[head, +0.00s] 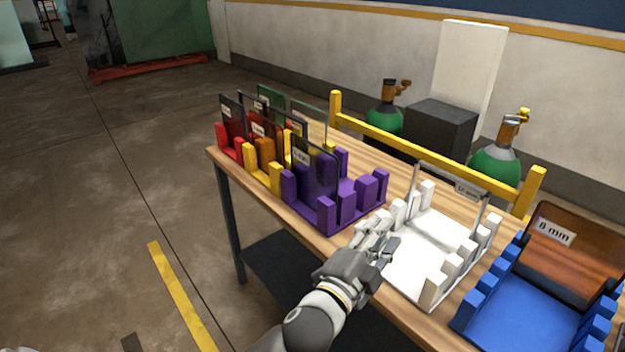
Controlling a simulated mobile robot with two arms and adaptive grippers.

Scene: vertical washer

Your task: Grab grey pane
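A clear, greyish pane (450,186) with dark edges and a small label stands upright at the back of the white rack (408,275). A dark, smoky pane (318,173) with a label stands in the purple rack (335,218) to its left. My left gripper (383,238) is over the near left edge of the white rack, in front of the clear pane and apart from it. Its fingers look spread, with nothing between them. My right gripper is not in view.
The wooden table (262,193) also carries red and yellow racks with panes at the left. A blue rack (530,310) with a brown pane (572,250) is at the right. A yellow rail (430,150) runs behind the table, with green gas cylinders beyond.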

